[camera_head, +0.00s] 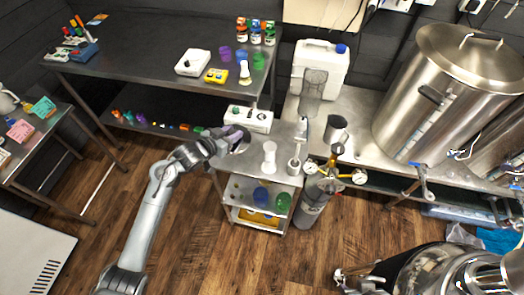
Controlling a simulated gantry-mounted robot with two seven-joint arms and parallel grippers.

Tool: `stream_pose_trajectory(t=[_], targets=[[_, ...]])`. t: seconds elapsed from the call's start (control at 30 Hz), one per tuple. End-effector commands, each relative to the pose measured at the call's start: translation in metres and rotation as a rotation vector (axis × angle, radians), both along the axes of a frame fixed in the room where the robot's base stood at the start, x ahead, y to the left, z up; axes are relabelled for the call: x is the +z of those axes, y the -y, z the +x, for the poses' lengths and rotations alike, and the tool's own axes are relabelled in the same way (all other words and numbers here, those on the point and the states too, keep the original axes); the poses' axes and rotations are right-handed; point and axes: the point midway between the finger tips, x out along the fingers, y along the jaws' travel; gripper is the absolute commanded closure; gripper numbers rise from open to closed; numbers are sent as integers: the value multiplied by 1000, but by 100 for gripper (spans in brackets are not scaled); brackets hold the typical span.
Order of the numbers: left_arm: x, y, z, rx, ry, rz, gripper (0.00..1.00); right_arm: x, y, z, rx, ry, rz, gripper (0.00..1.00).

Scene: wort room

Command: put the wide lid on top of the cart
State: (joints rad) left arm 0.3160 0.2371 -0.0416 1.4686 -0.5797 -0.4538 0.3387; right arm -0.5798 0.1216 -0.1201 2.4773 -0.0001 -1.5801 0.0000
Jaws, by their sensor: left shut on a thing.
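The cart (259,168) is a small steel shelf trolley in the middle of the view, its top shelf partly covered by my arm. My left gripper (239,140) is over the left part of the cart's top. It is shut on a round, greyish thing, which I take to be the wide lid (241,148). The lid is mostly hidden by the gripper, and I cannot tell whether it touches the cart top. My right gripper is not in view.
On the cart top stand a white hourglass-shaped piece (269,157) and a small white-based device (294,167). A white box (248,119) is just behind. A gas cylinder (313,205) with gauges stands close on the right. Open floor lies in front.

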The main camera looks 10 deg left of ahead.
Motion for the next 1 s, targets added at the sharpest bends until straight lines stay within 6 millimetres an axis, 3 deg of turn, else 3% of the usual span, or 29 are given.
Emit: stream_pose_trajectory(t=[0.17,0.4,1.0], targets=[[2,4,11,-1,-1,0,100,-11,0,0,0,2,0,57],[-33,4,12,0,-3,-1,100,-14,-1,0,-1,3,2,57],[-84,3,12,1,-1,1,100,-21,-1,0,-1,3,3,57]])
